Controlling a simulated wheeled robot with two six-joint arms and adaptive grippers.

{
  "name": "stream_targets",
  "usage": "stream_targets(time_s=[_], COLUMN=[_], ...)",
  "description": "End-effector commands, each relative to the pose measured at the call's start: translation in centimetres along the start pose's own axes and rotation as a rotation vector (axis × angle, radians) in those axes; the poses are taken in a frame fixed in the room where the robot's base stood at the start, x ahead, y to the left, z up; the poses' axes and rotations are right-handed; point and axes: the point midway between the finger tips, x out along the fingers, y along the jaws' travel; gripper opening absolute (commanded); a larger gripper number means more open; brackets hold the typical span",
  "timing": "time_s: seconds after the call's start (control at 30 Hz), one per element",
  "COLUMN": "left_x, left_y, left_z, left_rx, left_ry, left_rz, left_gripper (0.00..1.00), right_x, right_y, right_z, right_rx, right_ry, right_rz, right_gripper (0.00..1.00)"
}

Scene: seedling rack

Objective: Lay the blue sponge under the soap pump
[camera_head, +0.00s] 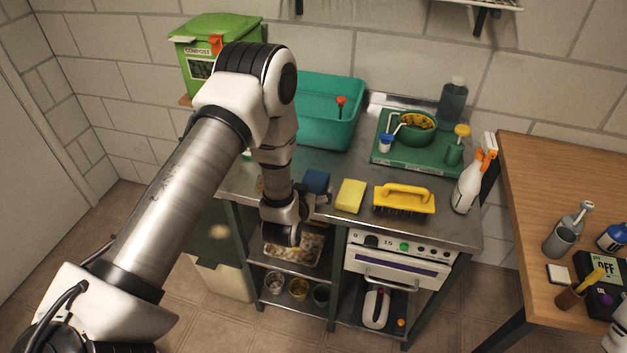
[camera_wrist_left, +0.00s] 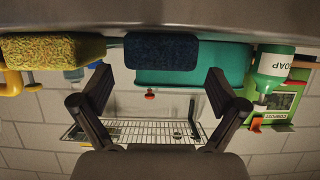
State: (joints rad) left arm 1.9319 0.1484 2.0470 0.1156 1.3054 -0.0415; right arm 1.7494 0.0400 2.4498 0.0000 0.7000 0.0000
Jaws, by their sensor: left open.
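The blue sponge (camera_head: 316,181) lies near the front edge of the steel counter, left of a yellow sponge (camera_head: 350,196). My left gripper (camera_head: 318,200) is at the counter's front edge, close in front of the blue sponge. In the left wrist view, the picture is upside down, and the blue sponge (camera_wrist_left: 161,51) lies ahead between the two spread, empty fingers (camera_wrist_left: 159,78). The green soap pump (camera_wrist_left: 274,66) with its SOAP label stands at the right of that view; in the head view my left arm mostly hides it. My right gripper is not in view.
A teal basin (camera_head: 335,125), a green tray (camera_head: 425,160) with a pot, and a yellow-handled brush (camera_head: 404,199) occupy the counter. A spray bottle (camera_head: 467,188) stands at its right. A green compost bin (camera_head: 212,58) is behind. A wooden table (camera_head: 540,190) is at right.

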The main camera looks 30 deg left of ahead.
Motion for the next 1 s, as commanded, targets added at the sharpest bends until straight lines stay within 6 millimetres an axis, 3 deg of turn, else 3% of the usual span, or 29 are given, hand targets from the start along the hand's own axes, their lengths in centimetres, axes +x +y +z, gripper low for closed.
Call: stream_targets(time_s=[0.13, 0.23, 0.47, 0.63, 1.0], left_x=[2.4, 4.0, 4.6, 4.6, 4.6], left_y=[0.0, 0.0, 0.0, 0.0, 0.1], left_z=[-0.1, 0.1, 0.3, 0.3, 0.3], left_rx=[0.001, 0.000, 0.000, 0.000, 0.000], left_ry=[-0.001, -0.001, -0.003, -0.003, -0.003], left_rz=[0.000, 0.000, 0.001, 0.001, 0.001], left_gripper=[0.97, 0.97, 0.97, 0.61, 0.56], right_x=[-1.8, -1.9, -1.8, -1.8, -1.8], right_y=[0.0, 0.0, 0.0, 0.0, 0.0], right_z=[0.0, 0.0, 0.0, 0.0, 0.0], right_rx=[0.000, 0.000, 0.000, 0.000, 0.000], right_ry=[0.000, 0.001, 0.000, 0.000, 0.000], right_rz=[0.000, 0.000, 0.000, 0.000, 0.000], right_gripper=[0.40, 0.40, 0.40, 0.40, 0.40])
